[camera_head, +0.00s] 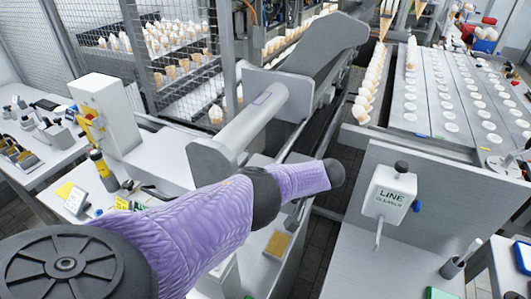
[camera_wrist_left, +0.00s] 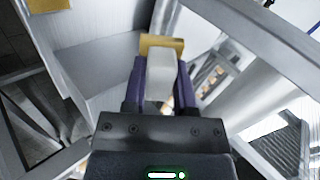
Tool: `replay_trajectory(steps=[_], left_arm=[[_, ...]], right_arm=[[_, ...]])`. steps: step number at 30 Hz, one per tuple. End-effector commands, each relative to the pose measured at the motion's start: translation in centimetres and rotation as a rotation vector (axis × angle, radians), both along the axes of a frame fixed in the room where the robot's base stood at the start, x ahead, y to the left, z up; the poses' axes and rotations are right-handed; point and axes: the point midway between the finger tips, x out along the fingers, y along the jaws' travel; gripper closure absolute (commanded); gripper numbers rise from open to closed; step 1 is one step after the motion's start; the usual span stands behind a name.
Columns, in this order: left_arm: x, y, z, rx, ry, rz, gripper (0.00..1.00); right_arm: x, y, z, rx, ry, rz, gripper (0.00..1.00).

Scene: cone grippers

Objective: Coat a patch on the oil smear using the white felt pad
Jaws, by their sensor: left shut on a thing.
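In the left wrist view, my left gripper (camera_wrist_left: 160,68) is shut on a white block (camera_wrist_left: 160,80), which looks like the white felt pad. Its two purple fingers press the block's sides. A golden-tan strip (camera_wrist_left: 163,42) shows at the block's far end; I cannot tell whether it is part of the block or behind it. In the head view my left arm's purple sleeve reaches across the middle, and its gripper is hidden. A tan-yellow patch (camera_head: 277,245) lies on a grey surface below the arm. I cannot tell whether it is the oil smear. My right gripper is not in view.
A grey cylinder and housing (camera_head: 240,125) lie close beyond my arm. Trays of cones (camera_head: 440,95) and a mesh guard (camera_head: 170,45) are at the back. A dark gap runs right of my arm.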

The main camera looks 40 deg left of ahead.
Motion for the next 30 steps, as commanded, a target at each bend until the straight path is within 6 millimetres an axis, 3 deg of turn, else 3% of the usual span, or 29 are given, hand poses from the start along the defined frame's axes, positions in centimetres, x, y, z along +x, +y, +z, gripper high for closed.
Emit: replay_trajectory(steps=[12, 20, 30], left_arm=[[0.2, -0.6, 0.7, 0.0, 0.001, 0.001, 1.0], [0.8, -2.4, 2.7, -0.001, 0.0, 0.0, 1.0], [0.8, -2.6, 2.6, 0.0, 0.001, 0.001, 1.0]], right_arm=[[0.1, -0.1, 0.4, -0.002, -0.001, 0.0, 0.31], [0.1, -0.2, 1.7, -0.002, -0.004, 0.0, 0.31], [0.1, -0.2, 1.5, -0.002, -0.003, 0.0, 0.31]])
